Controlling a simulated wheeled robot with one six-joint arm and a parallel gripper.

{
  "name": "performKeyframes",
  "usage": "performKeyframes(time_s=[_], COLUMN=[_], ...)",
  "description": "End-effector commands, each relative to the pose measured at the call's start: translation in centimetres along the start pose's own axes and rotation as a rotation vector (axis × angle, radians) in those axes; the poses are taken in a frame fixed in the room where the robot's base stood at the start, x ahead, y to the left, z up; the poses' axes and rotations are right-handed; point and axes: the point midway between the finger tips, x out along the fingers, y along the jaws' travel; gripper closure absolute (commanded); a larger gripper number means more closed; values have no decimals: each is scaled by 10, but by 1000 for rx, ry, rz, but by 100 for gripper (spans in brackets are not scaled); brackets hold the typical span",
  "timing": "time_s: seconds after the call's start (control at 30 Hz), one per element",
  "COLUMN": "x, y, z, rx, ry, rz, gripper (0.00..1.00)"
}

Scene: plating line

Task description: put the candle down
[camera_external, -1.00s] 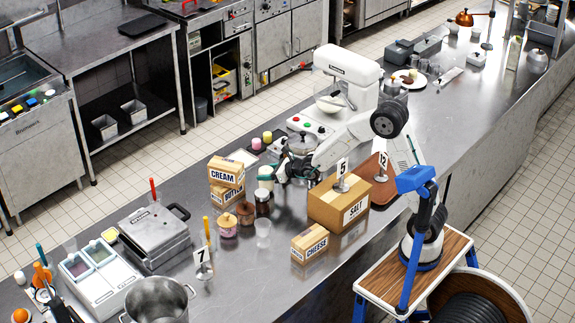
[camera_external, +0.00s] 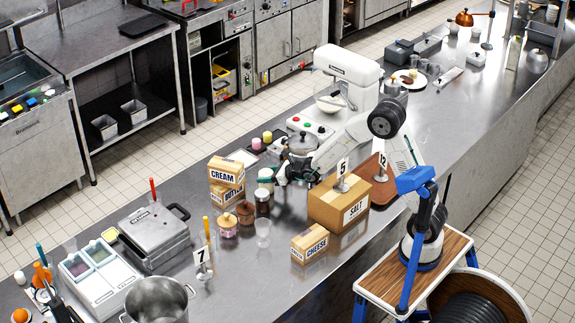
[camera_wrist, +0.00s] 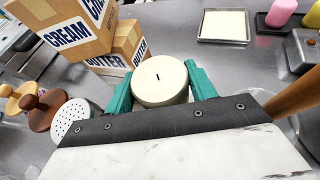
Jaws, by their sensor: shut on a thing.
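The cream candle (camera_wrist: 160,78), round with a short dark wick, sits between the teal fingers of my gripper (camera_wrist: 161,85) in the wrist view. My gripper is shut on it, and the candle appears upright. In the external view the candle (camera_external: 265,175) shows just right of the stacked cartons, at the left end of my gripper (camera_external: 274,180). Its base is low by the counter (camera_external: 225,285); I cannot tell whether it touches.
The CREAM carton (camera_external: 226,171) on the BUTTER carton stands close left. A shaker (camera_wrist: 75,112) and wooden-lidded jars (camera_external: 246,212) stand near the candle. A pale tray (camera_wrist: 224,25) and the pink candle (camera_wrist: 281,12) lie beyond. The SALT carton (camera_external: 325,208) stands right.

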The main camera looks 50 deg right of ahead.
Motion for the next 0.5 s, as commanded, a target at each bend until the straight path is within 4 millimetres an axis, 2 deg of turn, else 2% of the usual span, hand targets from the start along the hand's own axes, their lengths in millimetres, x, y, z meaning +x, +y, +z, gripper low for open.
performKeyframes(time_s=[0.17,0.2,0.3,0.5], x=[1,2,1,1], y=[0,0,0,0], z=[-3,-3,-3,-4], rx=[0,0,0,0], ry=[-1,-1,-1,0], rz=[1,1,1,1], gripper=[74,42,19,19])
